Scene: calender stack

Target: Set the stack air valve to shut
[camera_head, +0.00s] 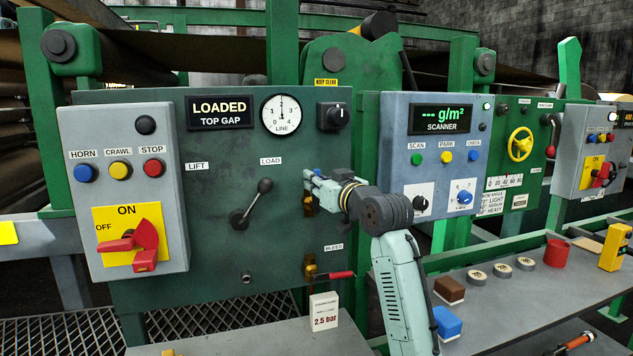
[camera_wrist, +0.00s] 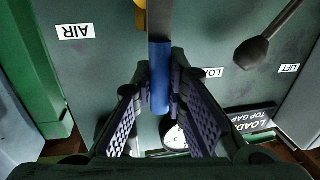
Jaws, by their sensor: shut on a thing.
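The stack air valve shows in the wrist view as a blue lever sleeve (camera_wrist: 160,75) on a grey bar, beside an AIR label (camera_wrist: 75,31). A yellow piece of the valve body shows at the top edge. My gripper (camera_wrist: 161,88) has its two fingers closed around the blue sleeve. In the head view my gripper (camera_head: 312,183) is against the dark green panel (camera_head: 215,230), right of the LOAD label. A brass part of the valve (camera_head: 308,207) shows below it. The lever stands about upright above this part; my gripper hides most of it.
A black-knobbed lever (camera_head: 258,200) is left of my gripper. Lower down, the bleed valve's red handle (camera_head: 340,274) sticks out rightward. A white 2.5 bar card (camera_head: 324,312) stands below. The scanner box (camera_head: 435,150) is to the right.

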